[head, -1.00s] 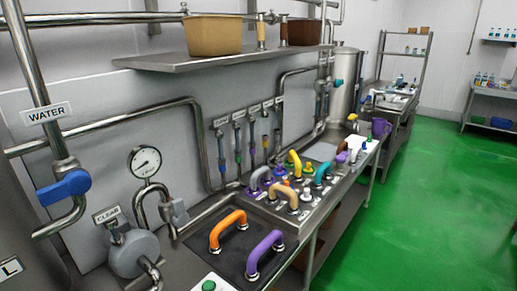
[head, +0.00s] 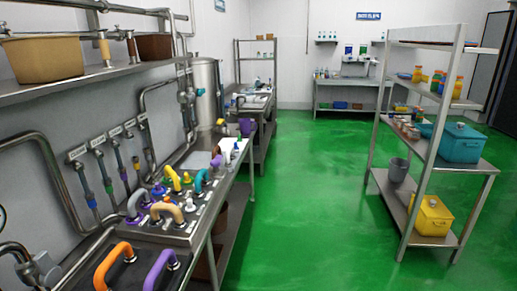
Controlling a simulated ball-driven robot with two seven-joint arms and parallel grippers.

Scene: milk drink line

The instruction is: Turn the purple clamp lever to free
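A purple curved handle (head: 160,269) stands on a dark mat at the near end of the left bench, cut by the bottom edge. A smaller purple part (head: 159,190) sits among coloured fittings on the steel panel behind it. I cannot tell whether either is the purple clamp lever, and no lever's setting can be read. Neither of my grippers is in view.
An orange handle (head: 115,264) stands beside the purple one. Tan (head: 167,210), teal (head: 201,181) and yellow (head: 173,178) handles crowd the panel. A steel shelf rack (head: 432,155) stands at right. The green floor (head: 300,200) between is clear.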

